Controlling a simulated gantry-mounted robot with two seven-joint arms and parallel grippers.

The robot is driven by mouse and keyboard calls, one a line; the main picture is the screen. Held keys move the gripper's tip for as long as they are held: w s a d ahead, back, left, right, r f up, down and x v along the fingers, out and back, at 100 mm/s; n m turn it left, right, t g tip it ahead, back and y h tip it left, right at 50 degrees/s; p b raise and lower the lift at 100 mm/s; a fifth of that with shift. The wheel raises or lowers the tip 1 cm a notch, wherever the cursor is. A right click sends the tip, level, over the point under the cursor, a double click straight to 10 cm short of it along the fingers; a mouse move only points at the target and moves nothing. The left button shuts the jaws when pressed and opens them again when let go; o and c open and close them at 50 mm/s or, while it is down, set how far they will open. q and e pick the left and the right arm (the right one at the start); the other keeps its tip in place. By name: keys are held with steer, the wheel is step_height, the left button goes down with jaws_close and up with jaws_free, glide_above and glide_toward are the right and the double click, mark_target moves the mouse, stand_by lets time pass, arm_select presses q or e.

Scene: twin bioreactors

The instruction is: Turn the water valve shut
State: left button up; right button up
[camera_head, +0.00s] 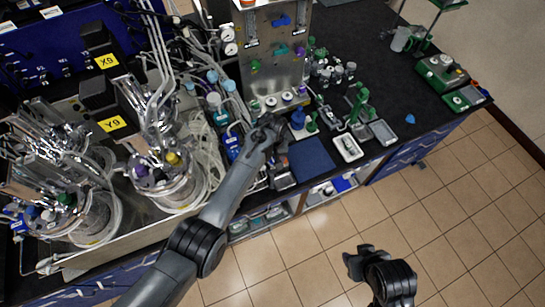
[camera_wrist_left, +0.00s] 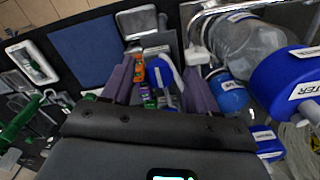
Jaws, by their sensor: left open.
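My left gripper (camera_head: 271,127) reaches in front of the metal valve panel (camera_head: 272,75). In the left wrist view its two purple-grey fingers stand apart, with nothing held between them (camera_wrist_left: 154,75). A large blue part (camera_wrist_left: 292,82) with a white label, its visible letters ending in "TER", lies right of the fingers and apart from them. The panel bears blue (camera_head: 281,20), teal (camera_head: 281,49), green (camera_head: 255,66) and purple (camera_head: 300,51) handles; I cannot read which is the water valve. My right gripper (camera_head: 358,262) is low over the floor; its opening is unclear.
Glass bioreactors (camera_head: 165,180) with tubing crowd the left. A dark blue mat (camera_head: 312,158) and a white tray (camera_head: 348,147) lie right of the left gripper. Small coloured items (camera_wrist_left: 152,85) show beyond its fingers. The dark bench (camera_head: 375,75) has bare room at the back right.

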arm_select(q)
steer(key=c, duration=1)
steer(key=shift+c, duration=0.2)
